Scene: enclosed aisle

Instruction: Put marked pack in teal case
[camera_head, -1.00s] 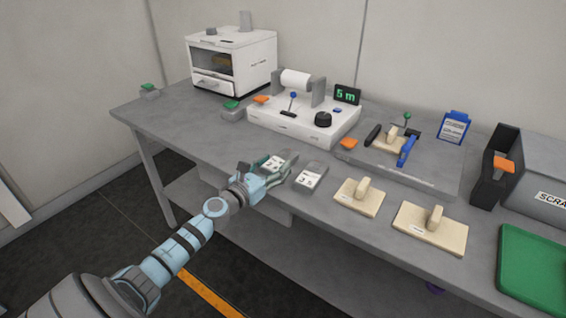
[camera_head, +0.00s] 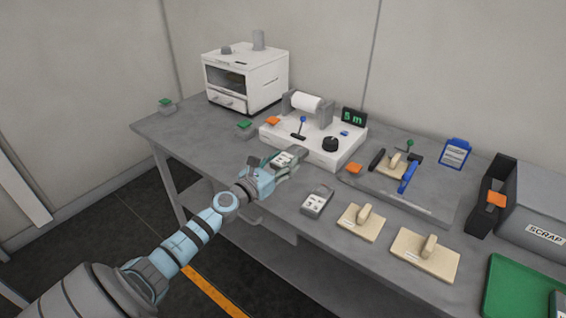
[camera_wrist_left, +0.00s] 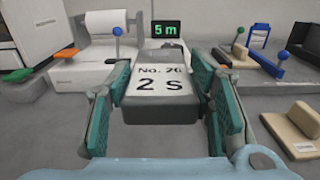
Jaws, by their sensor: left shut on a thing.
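The block appears held above the bench, in front of the white machine. A similar grey labelled block (camera_head: 317,201) lies on the bench to the right of the gripper. I cannot clearly make out a teal case in these views. My right gripper is not in view.
On the grey bench (camera_head: 180,135) stand a white oven (camera_head: 245,78), a white machine with a paper roll (camera_head: 310,140) and a "5 m" display (camera_head: 353,117). Beige blocks (camera_head: 425,254), a green tray (camera_head: 520,285) and a SCRAP bin (camera_head: 540,205) stand to the right.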

